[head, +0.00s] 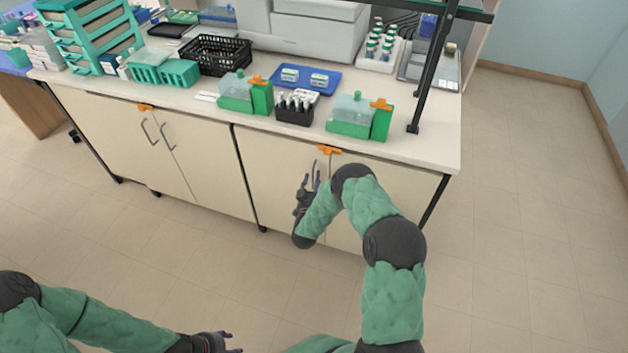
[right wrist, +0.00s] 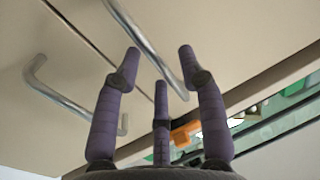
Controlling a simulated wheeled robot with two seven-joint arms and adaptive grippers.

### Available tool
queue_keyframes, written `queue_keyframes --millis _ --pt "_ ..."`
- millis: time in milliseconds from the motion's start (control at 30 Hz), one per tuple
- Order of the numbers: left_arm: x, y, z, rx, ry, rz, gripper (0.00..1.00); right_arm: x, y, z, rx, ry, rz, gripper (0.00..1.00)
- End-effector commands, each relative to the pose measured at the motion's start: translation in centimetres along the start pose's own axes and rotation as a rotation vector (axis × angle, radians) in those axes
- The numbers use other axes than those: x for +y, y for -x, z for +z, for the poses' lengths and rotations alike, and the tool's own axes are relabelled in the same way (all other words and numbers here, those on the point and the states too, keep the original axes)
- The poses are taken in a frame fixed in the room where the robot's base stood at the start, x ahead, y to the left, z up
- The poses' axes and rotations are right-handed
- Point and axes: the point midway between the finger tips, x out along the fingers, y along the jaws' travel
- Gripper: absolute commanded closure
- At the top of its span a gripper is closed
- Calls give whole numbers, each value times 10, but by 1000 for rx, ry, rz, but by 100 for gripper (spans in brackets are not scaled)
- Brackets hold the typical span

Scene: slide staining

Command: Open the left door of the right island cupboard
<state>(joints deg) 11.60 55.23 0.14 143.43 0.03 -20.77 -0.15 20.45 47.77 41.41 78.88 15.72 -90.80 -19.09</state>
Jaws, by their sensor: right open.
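The right island cupboard has a cream left door (head: 268,180) and right door (head: 385,190), both looking closed. My right gripper (head: 311,184) is at the left door's handle, which it partly hides. In the right wrist view its purple fingers (right wrist: 160,75) are spread open, and the left door's metal handle (right wrist: 150,45) runs between their tips; contact cannot be told. The right door's handle (right wrist: 75,98) shows to the left there. An orange piece (head: 329,150) sits at the top between the doors. My left gripper (head: 222,344) is low in the head view, away from the cupboard.
The left island cupboard (head: 120,145) has closed doors and an orange piece (head: 146,107). The worktop (head: 420,146) above carries green-lidded jars, a blue tray (head: 300,78) and a black basket (head: 215,54). The tiled floor (head: 180,260) in front is clear.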

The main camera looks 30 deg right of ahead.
Motion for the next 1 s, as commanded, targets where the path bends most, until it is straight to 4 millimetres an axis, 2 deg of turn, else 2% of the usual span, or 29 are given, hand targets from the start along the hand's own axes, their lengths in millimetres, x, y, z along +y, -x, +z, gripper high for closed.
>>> queue_keyframes --millis 200,467,500,600,633,1000 --pt "-2 -4 0 0 0 0 51 0 -14 0 0 0 0 59" --pt "-2 -4 0 0 0 0 51 0 -15 0 -1 0 -1 59" --pt "-2 -4 0 0 0 0 51 0 -15 0 -1 0 -1 65" --pt "-2 -4 0 0 0 0 51 0 -15 0 -1 0 -1 93" --pt "-2 -4 0 0 0 0 51 0 -15 0 -1 0 -1 100" --pt "-2 -5 0 0 0 0 51 -3 -13 0 -1 0 7 100"
